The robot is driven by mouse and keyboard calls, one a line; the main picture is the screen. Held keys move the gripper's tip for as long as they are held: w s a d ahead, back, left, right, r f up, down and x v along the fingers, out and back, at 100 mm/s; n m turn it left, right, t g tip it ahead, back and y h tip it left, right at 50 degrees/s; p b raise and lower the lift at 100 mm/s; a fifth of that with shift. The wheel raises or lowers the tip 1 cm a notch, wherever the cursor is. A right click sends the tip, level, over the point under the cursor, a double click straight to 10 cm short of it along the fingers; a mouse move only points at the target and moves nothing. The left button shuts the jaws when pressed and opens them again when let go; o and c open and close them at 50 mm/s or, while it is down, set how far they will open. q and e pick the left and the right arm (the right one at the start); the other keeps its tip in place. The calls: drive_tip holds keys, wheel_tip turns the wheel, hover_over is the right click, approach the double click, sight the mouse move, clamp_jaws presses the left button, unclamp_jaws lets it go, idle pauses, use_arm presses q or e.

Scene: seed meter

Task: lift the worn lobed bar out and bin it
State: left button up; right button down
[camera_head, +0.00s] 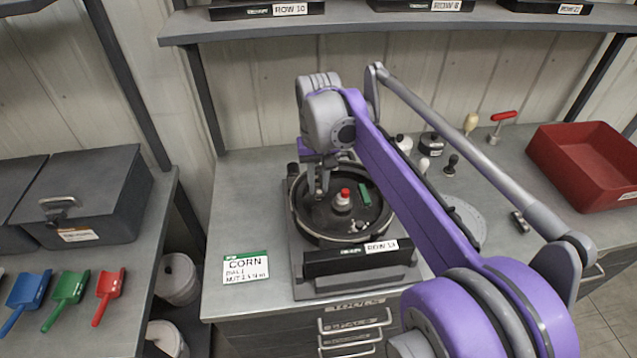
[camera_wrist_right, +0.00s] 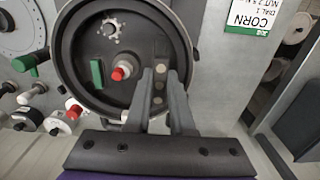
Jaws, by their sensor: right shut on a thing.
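The round black seed meter (camera_head: 302,222) lies open on a stand on the bench, with a red-topped hub (camera_head: 343,197) and a green block (camera_head: 364,193) inside it. My right gripper (camera_head: 320,190) reaches down into its left part. In the right wrist view the two fingers (camera_wrist_right: 160,90) are closed about a narrow dark piece with pale round spots (camera_wrist_right: 159,86), which I take as the lobed bar. The fingers hide much of it, and I cannot tell if it is clear of the meter floor. A red open bin (camera_head: 585,165) stands at the bench's right end. My left gripper is out of view.
A label block marked ROW (camera_head: 350,258) stands at the meter's front. A CORN card (camera_head: 246,268) lies to the left. Several small tools (camera_head: 450,165) stand behind my right arm. A shelf (camera_head: 400,24) runs above. Coloured scoops (camera_head: 68,292) lie on the left bench.

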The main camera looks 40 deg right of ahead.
sight(319, 188)
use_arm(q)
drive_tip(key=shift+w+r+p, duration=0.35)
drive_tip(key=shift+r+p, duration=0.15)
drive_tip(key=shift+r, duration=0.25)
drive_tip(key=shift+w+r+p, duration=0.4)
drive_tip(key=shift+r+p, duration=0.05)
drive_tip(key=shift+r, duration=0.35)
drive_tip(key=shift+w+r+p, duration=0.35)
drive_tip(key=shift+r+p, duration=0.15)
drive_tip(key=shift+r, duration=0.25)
use_arm(e)
drive_tip(key=shift+r, duration=3)
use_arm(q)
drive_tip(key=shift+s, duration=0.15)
use_arm(e)
drive_tip(key=shift+s+f, duration=0.1)
drive_tip(key=shift+s, duration=0.05)
